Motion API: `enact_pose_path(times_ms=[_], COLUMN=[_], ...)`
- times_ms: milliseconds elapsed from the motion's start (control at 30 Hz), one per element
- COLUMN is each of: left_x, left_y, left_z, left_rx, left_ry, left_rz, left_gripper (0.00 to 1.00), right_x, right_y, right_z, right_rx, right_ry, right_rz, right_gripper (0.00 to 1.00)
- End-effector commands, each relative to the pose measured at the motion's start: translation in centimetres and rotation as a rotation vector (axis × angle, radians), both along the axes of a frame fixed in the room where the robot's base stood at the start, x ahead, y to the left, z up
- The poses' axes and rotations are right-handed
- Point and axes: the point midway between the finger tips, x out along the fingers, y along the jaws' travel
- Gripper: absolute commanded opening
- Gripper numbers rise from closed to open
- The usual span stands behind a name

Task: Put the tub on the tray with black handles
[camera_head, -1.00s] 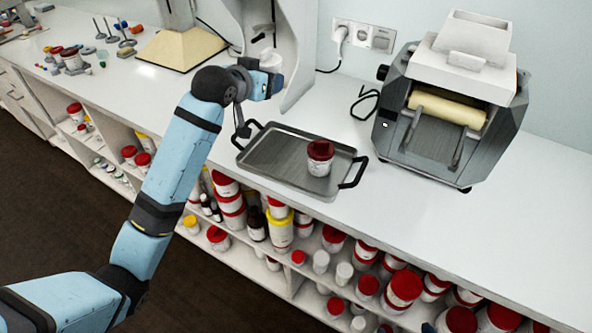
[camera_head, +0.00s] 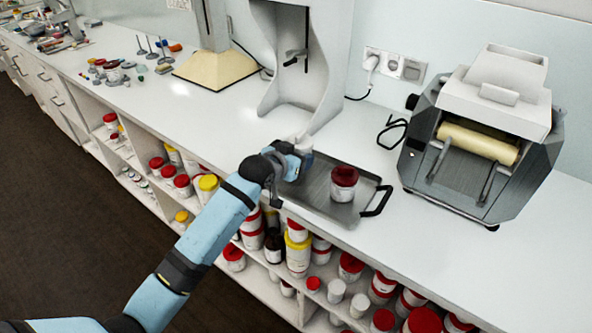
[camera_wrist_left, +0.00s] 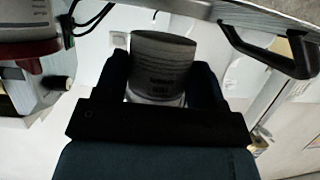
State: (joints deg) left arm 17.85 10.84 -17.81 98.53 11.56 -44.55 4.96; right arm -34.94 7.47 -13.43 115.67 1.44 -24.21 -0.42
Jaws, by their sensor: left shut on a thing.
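My left gripper (camera_head: 298,160) is over the left end of the tray (camera_head: 318,186). It is shut on a pale tub with a printed label (camera_wrist_left: 162,68), seen between its dark fingers in the left wrist view. In the head view this tub is mostly hidden by the gripper; I cannot tell whether it touches the tray. The grey tray lies on the white counter. A black handle (camera_wrist_left: 268,48) also shows in the left wrist view. My right gripper is not in view.
A white tub with a dark red lid (camera_head: 344,184) stands on the tray's right half. A roller machine (camera_head: 478,140) stands to the right, a white stand (camera_head: 290,65) behind. Shelves below the counter hold several tubs and bottles. Counter between tray and machine is free.

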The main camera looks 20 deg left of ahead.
Motion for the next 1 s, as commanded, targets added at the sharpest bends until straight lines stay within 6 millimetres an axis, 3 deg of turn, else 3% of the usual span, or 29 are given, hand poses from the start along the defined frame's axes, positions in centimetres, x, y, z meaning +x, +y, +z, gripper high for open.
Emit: enact_pose_path(times_ms=[333, 733, 767, 833, 1000], left_x=[0.0, 0.0, 0.0, 0.0, 0.0], left_y=[0.0, 0.0, 0.0, 0.0, 0.0], left_z=[-4.1, -4.7, -4.7, -4.7, -4.7], left_rx=[0.0, 0.0, 0.0, 0.0, 0.0], left_ry=[0.002, 0.0, 0.0, 0.0, 0.0], left_rz=[0.0, 0.0, 0.0, 0.0, 0.0], left_gripper=[0.38, 0.38, 0.7, 0.86, 0.89], right_x=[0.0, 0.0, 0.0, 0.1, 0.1], right_y=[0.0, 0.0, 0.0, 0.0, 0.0], right_z=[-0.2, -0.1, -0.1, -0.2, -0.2], right_rx=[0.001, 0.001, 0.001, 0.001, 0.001], right_ry=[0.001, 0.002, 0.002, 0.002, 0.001], right_rz=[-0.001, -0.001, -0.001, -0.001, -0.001], right_gripper=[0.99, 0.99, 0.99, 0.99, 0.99])
